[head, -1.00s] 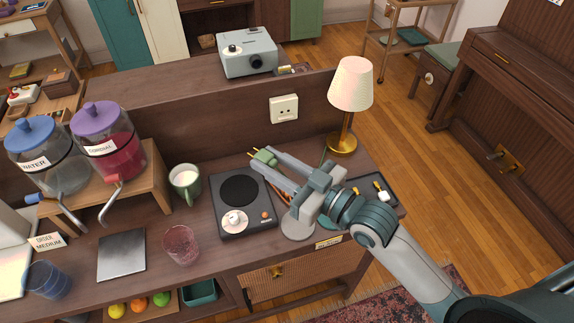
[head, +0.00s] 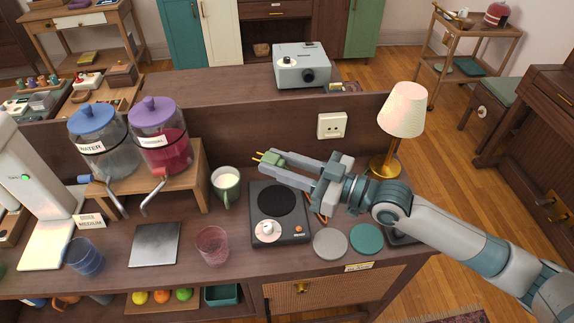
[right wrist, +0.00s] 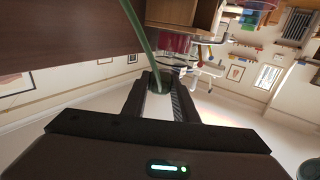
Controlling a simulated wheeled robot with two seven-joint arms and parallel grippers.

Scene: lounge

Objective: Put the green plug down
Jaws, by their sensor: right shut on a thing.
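The green plug (head: 272,158) has two brass pins that point left in the head view. My right gripper (head: 277,165) is shut on it and holds it in the air above the back edge of the hotplate (head: 292,236). In the right wrist view the plug (right wrist: 161,80) sits between the fingertips, and a green cable (right wrist: 138,30) runs up from there. A white wall socket (head: 331,125) is on the raised back panel, right of the plug and apart from it. My left gripper is not in view.
A mug (head: 226,186) stands left of the hotplate, with a glass (head: 213,246) nearer the front. A lamp (head: 403,110) stands right. Grey (head: 330,243) and teal (head: 367,239) discs lie on the wooden counter (head: 235,262). A drink dispenser (head: 168,153) stands on a shelf at left.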

